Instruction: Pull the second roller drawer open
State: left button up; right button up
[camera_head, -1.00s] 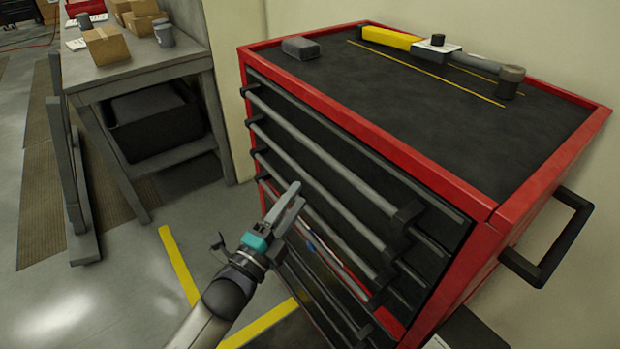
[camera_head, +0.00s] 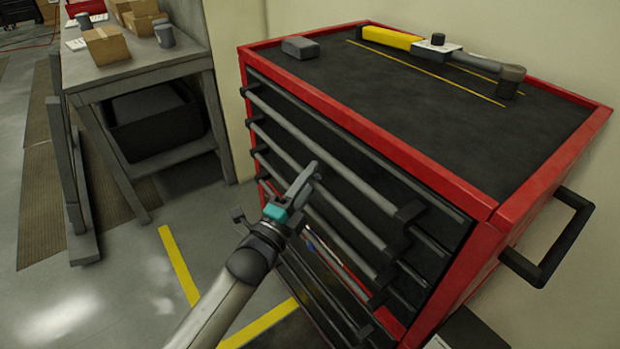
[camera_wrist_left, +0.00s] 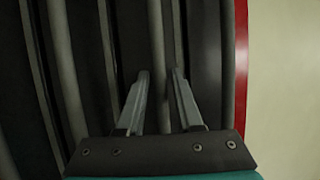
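The red tool cabinet (camera_head: 483,208) has several dark drawer fronts, each with a long grey bar handle. The second drawer's bar handle (camera_head: 350,212) is second from the top. That drawer looks closed. My left gripper (camera_head: 310,174) is at the middle of this bar. In the left wrist view, the two fingers (camera_wrist_left: 157,88) are open and apart, with the second bar (camera_wrist_left: 157,35) running between them. I cannot tell whether either finger touches it. The top bar (camera_wrist_left: 227,70) lies to the right of the fingers, and a lower bar (camera_wrist_left: 65,75) to the left. My right gripper is not in view.
The cabinet top holds a grey block (camera_head: 300,47) and a yellow-and-grey tool (camera_head: 390,38). A black side handle (camera_head: 550,250) sticks out at right. A grey workbench (camera_head: 140,65) with boxes stands at left. Floor between bench and cabinet is mostly clear.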

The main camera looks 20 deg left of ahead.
pick_arm(q)
grip_shut()
dwell(1.1)
